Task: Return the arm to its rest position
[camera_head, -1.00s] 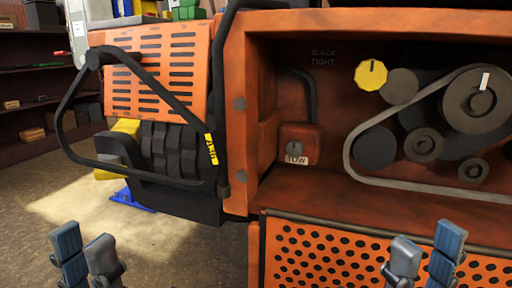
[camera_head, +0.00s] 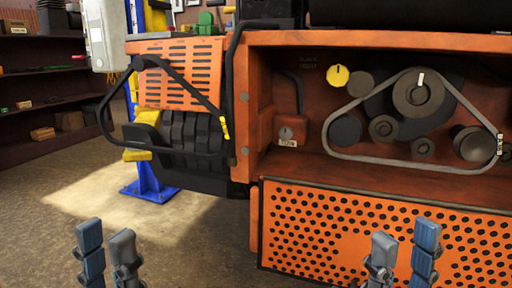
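My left gripper (camera_head: 106,250) is at the bottom left, fingers pointing up, with a gap between its two fingertips and nothing between them. My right gripper (camera_head: 403,252) is at the bottom right, also open and empty, in front of the perforated orange panel. The orange mower (camera_head: 240,130) fills the middle and right, apart from the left gripper. Its open bay shows a grey belt (camera_head: 375,160) around dark pulleys, a yellow knob (camera_head: 338,76) and a small knob (camera_head: 286,133) above a "TOW" label. The rest of both arms is out of view.
A black tube frame (camera_head: 165,150) with a yellow tag sticks out at the mower's left. A blue lift post (camera_head: 150,178) stands behind it. Brown shelves (camera_head: 40,90) line the far left wall. The floor (camera_head: 45,215) at left is clear.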

